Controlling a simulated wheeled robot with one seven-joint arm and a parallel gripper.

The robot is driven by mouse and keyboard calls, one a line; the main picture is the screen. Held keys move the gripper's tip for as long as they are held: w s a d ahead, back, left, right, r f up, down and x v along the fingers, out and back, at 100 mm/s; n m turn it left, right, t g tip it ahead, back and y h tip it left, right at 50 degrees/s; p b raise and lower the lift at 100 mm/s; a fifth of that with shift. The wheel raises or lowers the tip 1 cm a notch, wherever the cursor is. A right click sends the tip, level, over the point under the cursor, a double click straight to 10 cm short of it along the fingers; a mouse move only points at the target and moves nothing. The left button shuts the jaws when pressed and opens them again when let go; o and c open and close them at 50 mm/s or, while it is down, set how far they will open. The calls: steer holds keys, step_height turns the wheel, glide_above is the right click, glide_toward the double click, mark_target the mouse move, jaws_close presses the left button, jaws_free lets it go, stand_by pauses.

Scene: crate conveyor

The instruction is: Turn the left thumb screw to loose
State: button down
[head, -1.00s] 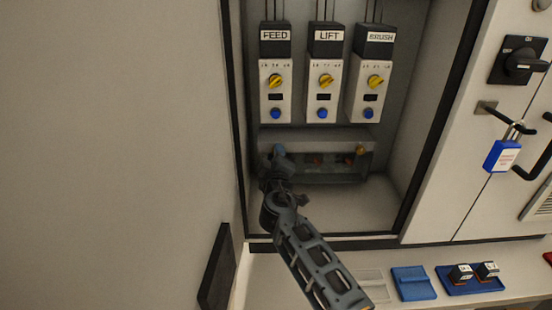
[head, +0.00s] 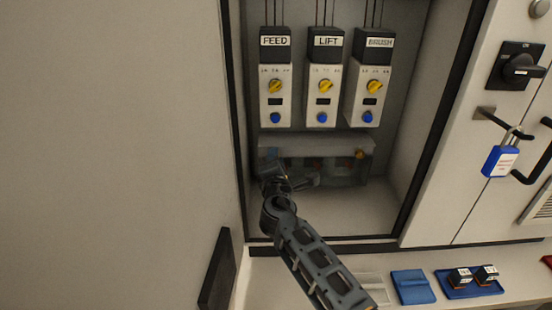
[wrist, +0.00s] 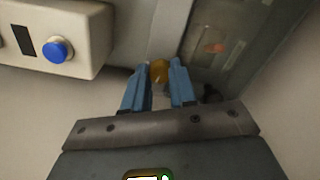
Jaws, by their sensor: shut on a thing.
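A clear cover (head: 340,172) sits low in the open cabinet, below the three drive modules. The left thumb screw (wrist: 158,70) is a small yellow-brass knob, seen between my blue fingertips in the wrist view. My gripper (wrist: 159,80) is shut on it, one finger on each side. In the head view my gripper (head: 271,165) is at the cover's left end and hides this screw. The right thumb screw (head: 360,154) shows as a brass knob at the cover's upper right. I cannot tell how tight the left screw is.
The FEED (head: 275,90), LIFT (head: 324,90) and BRUSH (head: 371,90) modules hang above, with yellow knobs and blue buttons. The cabinet's left wall is close to my gripper. A blue padlock (head: 500,161) hangs at right. A blue tray (head: 468,283) with two small parts lies below.

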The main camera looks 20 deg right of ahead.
steer(key=shift+a+f+n+p, duration=0.1)
steer(key=shift+n+p, duration=0.6)
steer(key=shift+n, duration=9.7)
steer(key=c, duration=0.9)
jaws_free()
steer(key=shift+v, duration=3.85)
steer(key=shift+s, duration=0.1)
